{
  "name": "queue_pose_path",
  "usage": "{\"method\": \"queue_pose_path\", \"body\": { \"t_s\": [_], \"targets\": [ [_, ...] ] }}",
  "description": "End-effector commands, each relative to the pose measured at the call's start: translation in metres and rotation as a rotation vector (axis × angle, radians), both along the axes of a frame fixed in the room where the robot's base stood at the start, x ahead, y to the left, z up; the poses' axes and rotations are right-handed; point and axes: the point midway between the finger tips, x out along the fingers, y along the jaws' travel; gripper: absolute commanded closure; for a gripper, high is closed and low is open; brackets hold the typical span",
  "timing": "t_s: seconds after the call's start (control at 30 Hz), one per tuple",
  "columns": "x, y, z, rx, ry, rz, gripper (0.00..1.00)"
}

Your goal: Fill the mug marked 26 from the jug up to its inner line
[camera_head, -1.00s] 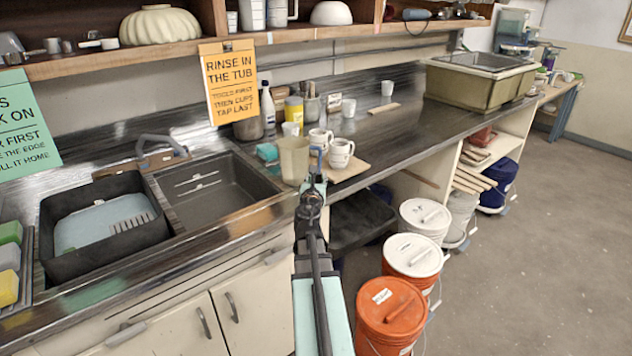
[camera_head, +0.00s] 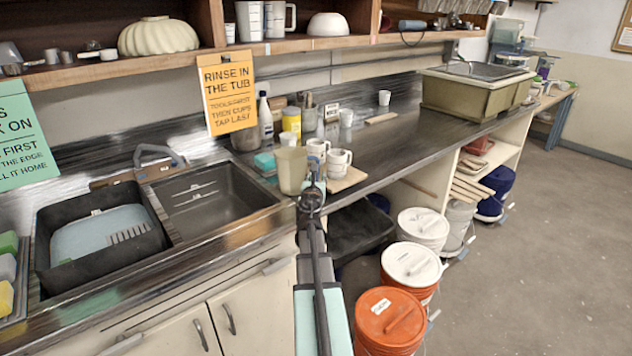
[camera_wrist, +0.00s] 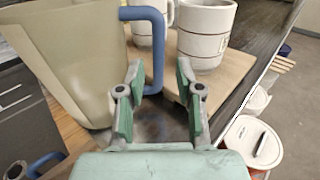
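The jug (camera_head: 291,172) is a translucent beige vessel upright near the counter's front edge, beside the sink. Its blue handle (camera_wrist: 157,45) faces my gripper in the wrist view. My gripper (camera_wrist: 158,88) is open, with the lower part of the handle in line with the gap between its fingers. Contact is not visible. Two pale mugs stand just beyond on a wooden board (camera_head: 352,178). The nearer mug (camera_wrist: 206,38) has a marking at its side that I cannot read. The other mug (camera_wrist: 147,25) is partly hidden by the handle. Neither inner line is visible.
The sink (camera_head: 215,200) lies left of the jug. A yellow container (camera_head: 291,121) and bottles stand behind. The counter right of the board is mostly clear up to a large tub (camera_head: 470,95). Lidded buckets (camera_head: 390,318) stand on the floor below.

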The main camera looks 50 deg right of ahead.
Motion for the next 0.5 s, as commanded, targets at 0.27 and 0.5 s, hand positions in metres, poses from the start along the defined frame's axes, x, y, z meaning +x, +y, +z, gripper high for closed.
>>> {"method": "queue_pose_path", "body": {
  "t_s": [0.27,0.5],
  "targets": [
    [0.012,-0.019,0.0,0.0,0.0,0.0,0.65],
    [0.019,-0.032,-0.001,0.0,0.0,0.0,0.65]
  ]
}}
